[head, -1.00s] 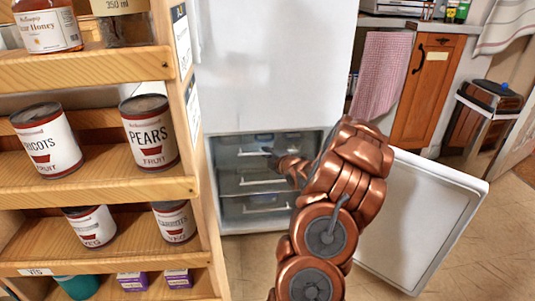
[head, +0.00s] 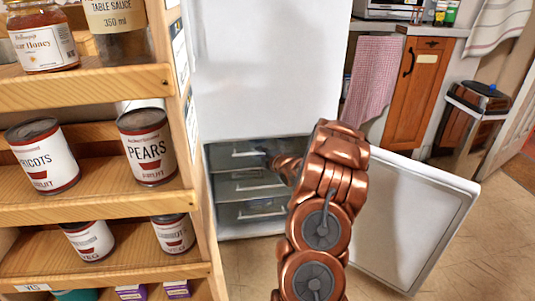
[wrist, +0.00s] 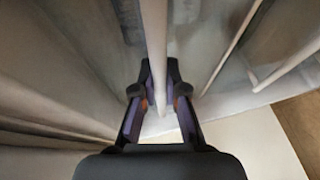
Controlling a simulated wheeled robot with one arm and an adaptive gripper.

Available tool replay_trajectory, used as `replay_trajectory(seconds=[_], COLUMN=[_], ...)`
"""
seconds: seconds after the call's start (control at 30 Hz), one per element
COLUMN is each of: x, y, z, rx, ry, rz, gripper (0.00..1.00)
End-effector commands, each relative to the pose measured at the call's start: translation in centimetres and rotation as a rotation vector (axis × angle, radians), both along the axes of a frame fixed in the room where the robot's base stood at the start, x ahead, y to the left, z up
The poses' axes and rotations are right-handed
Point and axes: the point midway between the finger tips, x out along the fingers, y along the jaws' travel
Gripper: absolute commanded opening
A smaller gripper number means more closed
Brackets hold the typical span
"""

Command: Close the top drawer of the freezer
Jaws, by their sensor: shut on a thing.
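The white freezer compartment (head: 213,200) stands open below a closed white upper door (head: 265,70). Inside it is a stack of clear-fronted drawers. The top drawer (head: 238,153) is at the upper part of the opening, with a pale handle. My gripper (head: 270,160) reaches into the opening at the top drawer's front, partly hidden by my arm. In the wrist view my gripper (wrist: 160,95) is shut on a pale bar (wrist: 156,40), which looks like the top drawer's handle. How far the drawer stands out is hard to tell.
The open freezer door (head: 415,220) extends to the right of my arm. A wooden shelf rack (head: 100,205) with cans and jars stands close on the left. A wooden cabinet (head: 415,95) with a pink towel (head: 372,80) and a bin (head: 470,125) are behind, on the right.

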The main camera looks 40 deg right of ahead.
Motion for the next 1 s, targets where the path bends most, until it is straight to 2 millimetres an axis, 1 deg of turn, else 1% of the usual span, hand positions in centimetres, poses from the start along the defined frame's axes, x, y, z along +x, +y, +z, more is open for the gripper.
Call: replay_trajectory(seconds=[0.03, 0.33, 0.37, 0.5, 0.6, 0.9, 1.0], x=[0.07, 0.24, 0.24, 0.29, 0.31, 0.24, -0.07], y=[-0.26, -0.2, -0.18, -0.08, -0.02, -0.05, 0.02], z=[-0.03, 0.09, 0.1, 0.13, 0.13, 0.17, 0.24], rx=[0.001, -0.001, -0.001, -0.001, -0.002, -0.002, -0.002], ry=[-0.001, -0.004, -0.004, -0.004, -0.004, -0.004, -0.004], rz=[-0.006, -0.004, -0.004, -0.001, 0.0, 0.0, 0.0], gripper=[0.0, 0.0, 0.14, 0.28, 0.37, 0.37, 0.37])
